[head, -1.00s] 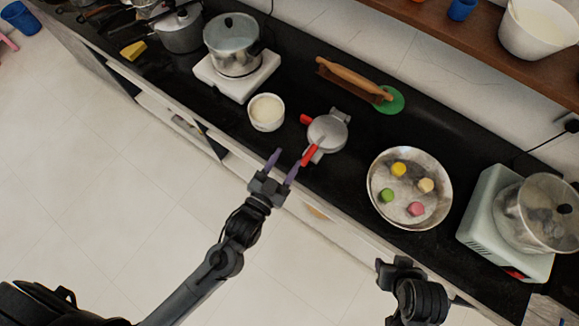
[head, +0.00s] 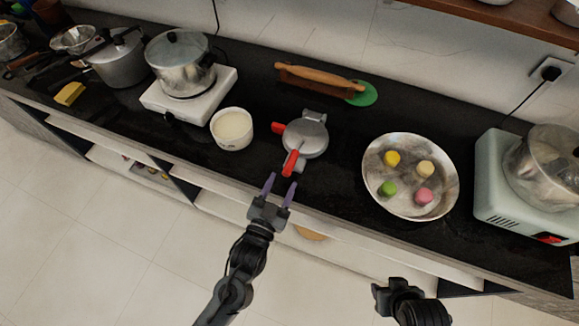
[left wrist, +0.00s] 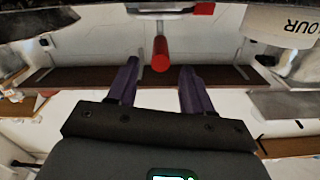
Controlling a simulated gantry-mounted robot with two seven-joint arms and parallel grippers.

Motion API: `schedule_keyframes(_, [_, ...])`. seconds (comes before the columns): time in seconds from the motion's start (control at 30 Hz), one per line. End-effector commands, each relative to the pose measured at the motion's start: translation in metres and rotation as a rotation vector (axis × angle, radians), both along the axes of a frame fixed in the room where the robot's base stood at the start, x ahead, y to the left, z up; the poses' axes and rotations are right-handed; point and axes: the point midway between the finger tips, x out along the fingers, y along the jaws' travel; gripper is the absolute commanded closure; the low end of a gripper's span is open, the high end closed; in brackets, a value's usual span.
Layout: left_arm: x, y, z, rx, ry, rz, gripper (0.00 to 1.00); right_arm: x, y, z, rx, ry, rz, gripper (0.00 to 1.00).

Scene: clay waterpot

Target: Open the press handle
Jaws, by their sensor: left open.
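The round silver press (head: 305,138) lies on the black counter near its front edge, and its plates look closed. Its red press handle (head: 290,163) points toward the front edge; a second red grip (head: 279,127) shows at the press's left. My left gripper (head: 280,185) is open and empty, with purple fingers just in front of the handle's end. In the left wrist view the red handle (left wrist: 161,54) appears between and beyond the fingertips (left wrist: 160,68); I see no contact. My right gripper (head: 385,295) is at the lower right, away from the press; its fingers are unclear.
A white bowl (head: 232,128) stands left of the press. A metal tray (head: 410,208) with several coloured dough balls is to the right. A rolling pin (head: 320,76) and green disc (head: 362,94) lie behind. A pot (head: 180,65) sits on a white stove (head: 222,87) farther left.

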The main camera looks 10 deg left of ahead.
Motion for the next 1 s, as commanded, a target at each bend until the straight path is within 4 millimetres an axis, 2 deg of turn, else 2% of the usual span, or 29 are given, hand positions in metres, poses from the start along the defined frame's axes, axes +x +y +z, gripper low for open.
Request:
schedule_keyframes(0.2, [0.035, -0.008, -0.001, 0.0, -0.002, 0.0, 0.49, 0.0, 0.0, -0.008, 0.001, 0.001, -0.001, 0.57])
schedule_keyframes(0.4, [0.056, -0.012, -0.001, 0.0, 0.0, 0.0, 0.49, 0.0, 0.0, -0.012, 0.001, 0.001, -0.001, 0.57])
schedule_keyframes(0.6, [0.063, -0.014, 0.0, 0.0, 0.001, -0.001, 0.49, 0.0, 0.0, -0.013, 0.001, 0.001, -0.001, 0.57])
schedule_keyframes(0.87, [0.064, -0.014, 0.0, 0.0, 0.001, -0.001, 0.49, -0.001, 0.0, -0.014, 0.001, 0.002, -0.001, 0.57])
schedule_keyframes(1.0, [0.063, -0.014, 0.0, 0.0, 0.001, -0.001, 0.71, -0.001, 0.0, -0.014, 0.0, 0.002, 0.0, 0.57])
